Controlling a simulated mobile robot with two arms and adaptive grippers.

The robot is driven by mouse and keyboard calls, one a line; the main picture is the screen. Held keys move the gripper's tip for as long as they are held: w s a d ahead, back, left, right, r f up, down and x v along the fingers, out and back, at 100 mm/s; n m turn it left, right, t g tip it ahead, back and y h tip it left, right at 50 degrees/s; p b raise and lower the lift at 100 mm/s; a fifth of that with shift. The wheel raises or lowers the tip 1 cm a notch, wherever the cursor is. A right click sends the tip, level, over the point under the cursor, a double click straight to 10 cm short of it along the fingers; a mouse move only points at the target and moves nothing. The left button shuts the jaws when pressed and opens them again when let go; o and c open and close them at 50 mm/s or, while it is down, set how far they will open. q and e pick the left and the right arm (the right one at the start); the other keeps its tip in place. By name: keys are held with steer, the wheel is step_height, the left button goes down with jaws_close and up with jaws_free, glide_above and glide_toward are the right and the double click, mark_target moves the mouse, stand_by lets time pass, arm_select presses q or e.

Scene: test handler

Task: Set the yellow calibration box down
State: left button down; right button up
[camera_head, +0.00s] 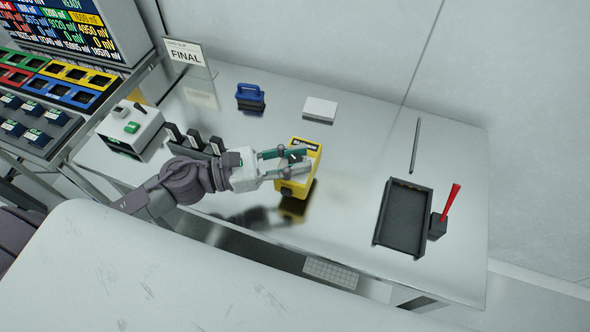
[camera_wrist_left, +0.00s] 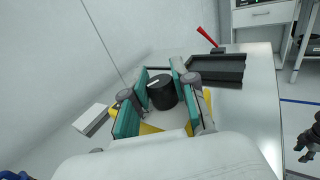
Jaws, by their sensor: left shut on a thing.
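The yellow calibration box (camera_head: 298,180) is over the left-centre part of the metal table, tilted in the head view, with a dark reflection below it. My left gripper (camera_head: 287,162) is shut on it from the left side. In the left wrist view the teal-padded fingers of the left gripper (camera_wrist_left: 160,90) flank a black round knob (camera_wrist_left: 162,92) on the box, and yellow edges of the box (camera_wrist_left: 150,128) show around them. I cannot tell if its underside touches the table. A dark jointed part at the right edge of the wrist view seems to be my right gripper (camera_wrist_left: 309,138).
A black tray (camera_head: 402,222) and a holder with a red handle (camera_head: 449,203) stand at the right. A white block (camera_head: 320,109), a blue-handled item (camera_head: 250,96) and a FINAL sign (camera_head: 185,53) are behind. A white device (camera_head: 130,130) is at the left. Table between box and tray is clear.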

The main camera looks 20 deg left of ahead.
mark_target(315, 167)
arm_select(q)
step_height(315, 167, down, 3)
steer(key=shift+w+f, duration=0.1)
steer(key=shift+f, duration=0.35)
arm_select(e)
steer(key=shift+d+r, duration=0.15)
steer(key=shift+d, duration=0.25)
steer(key=shift+d, duration=0.1)
arm_select(q)
steer(key=shift+f, duration=0.2)
steer(key=c, duration=0.9)
jaws_free()
